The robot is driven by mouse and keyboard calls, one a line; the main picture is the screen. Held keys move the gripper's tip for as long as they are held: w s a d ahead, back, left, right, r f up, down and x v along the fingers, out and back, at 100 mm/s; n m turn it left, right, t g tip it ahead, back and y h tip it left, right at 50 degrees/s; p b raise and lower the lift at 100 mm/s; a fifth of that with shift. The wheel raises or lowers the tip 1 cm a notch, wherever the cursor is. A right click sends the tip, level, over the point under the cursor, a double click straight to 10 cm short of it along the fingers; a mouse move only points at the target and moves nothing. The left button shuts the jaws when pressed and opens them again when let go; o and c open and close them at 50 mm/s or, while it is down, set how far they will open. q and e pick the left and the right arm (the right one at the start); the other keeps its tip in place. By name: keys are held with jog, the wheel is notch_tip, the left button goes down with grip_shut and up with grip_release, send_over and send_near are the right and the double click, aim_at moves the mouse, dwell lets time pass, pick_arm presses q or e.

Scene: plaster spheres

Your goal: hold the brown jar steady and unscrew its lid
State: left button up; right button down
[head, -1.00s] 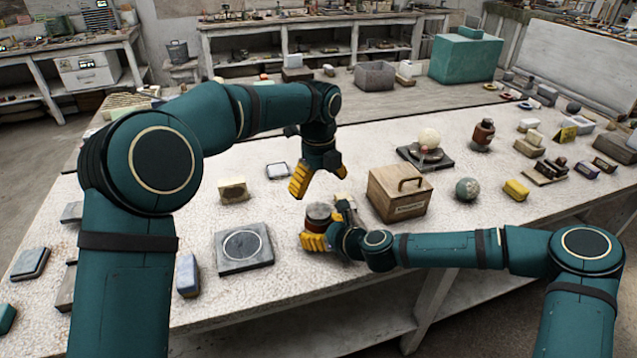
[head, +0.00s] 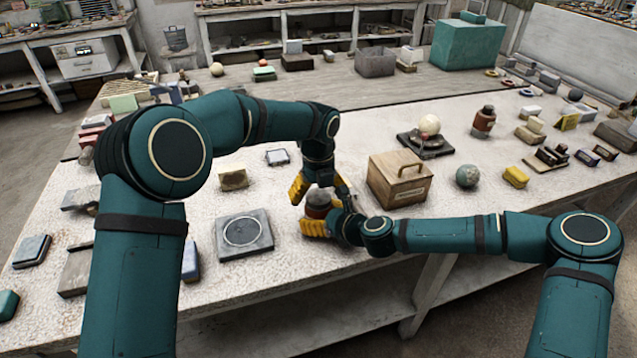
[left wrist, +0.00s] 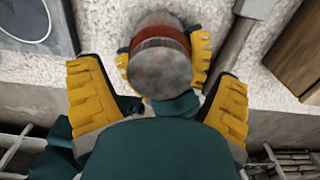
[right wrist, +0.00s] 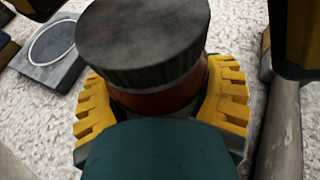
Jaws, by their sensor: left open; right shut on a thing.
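The brown jar (head: 318,204) stands upright at the front of the white table, with a dark grey ribbed lid (right wrist: 142,45) on it. My right gripper (head: 322,214) is shut on the jar's brown body (right wrist: 165,100), one yellow finger on each side below the lid. My left gripper (head: 319,188) is open and points down just above the jar. In the left wrist view the lid (left wrist: 160,70) lies between its wide-spread fingers, with a gap on both sides. In the head view the fingers partly hide the jar.
A wooden box with a handle (head: 399,180) stands close to the right of the jar. A grey slab with a ring (head: 243,237) lies to the left. A cream block (head: 233,178) lies behind the slab. The table's front edge is near.

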pick_arm(q)
jog(key=shift+f, duration=0.25)
jog(key=c, duration=1.3)
jog(key=n, duration=1.2)
jog(key=shift+n, duration=0.4)
jog(key=n, duration=0.4)
